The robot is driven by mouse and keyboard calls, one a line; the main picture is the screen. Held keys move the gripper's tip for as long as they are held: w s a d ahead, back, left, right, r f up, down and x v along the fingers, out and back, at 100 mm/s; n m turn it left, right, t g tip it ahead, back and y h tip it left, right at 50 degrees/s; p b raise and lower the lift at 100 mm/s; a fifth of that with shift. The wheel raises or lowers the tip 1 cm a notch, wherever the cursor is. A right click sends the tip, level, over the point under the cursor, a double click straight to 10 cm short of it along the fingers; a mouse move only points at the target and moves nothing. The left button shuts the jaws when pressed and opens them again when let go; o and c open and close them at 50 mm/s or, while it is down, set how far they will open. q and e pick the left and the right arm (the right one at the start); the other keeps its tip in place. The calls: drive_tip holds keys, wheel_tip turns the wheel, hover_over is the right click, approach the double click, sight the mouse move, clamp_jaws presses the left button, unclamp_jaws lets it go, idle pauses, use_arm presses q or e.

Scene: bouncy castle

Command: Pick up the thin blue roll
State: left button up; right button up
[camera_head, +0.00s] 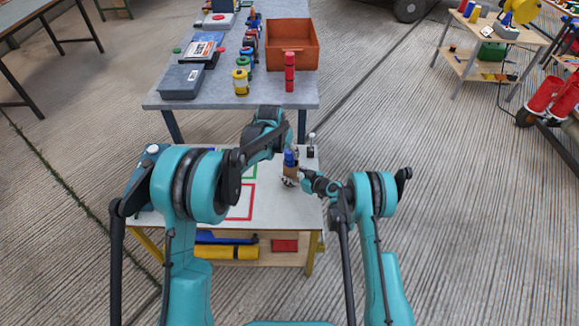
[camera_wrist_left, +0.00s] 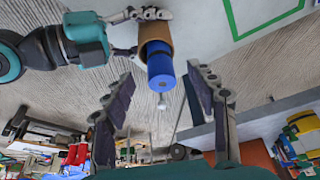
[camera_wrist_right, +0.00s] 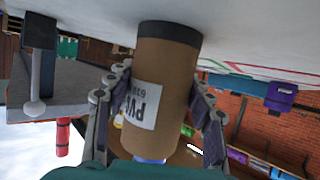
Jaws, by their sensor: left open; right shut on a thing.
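A thin blue roll (camera_wrist_left: 161,68) sticks out of the open end of a brown cardboard tube (camera_wrist_left: 154,32). The tube stands upright on the white table (camera_head: 270,215), with a dark base and a white label (camera_wrist_right: 143,105) in the right wrist view. My right gripper (camera_wrist_right: 152,97) is shut around the tube. My left gripper (camera_wrist_left: 159,76) is open, its fingers on either side of the blue roll's free end in the left wrist view and apart from it. In the head view the blue roll's top (camera_head: 290,157) shows just below my left gripper (camera_head: 283,139).
A small dark stand with a round-topped post (camera_head: 311,145) is beside the tube at the table's far right corner. A blue and a yellow roll (camera_head: 228,253) lie on the lower shelf.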

sight(290, 157)
use_arm(q)
drive_tip(key=x, duration=0.7)
drive_tip(key=shift+w+d+f, duration=0.1)
drive_tip(key=shift+w+d, duration=0.1)
drive_tip(key=shift+w, duration=0.2)
clamp_jaws()
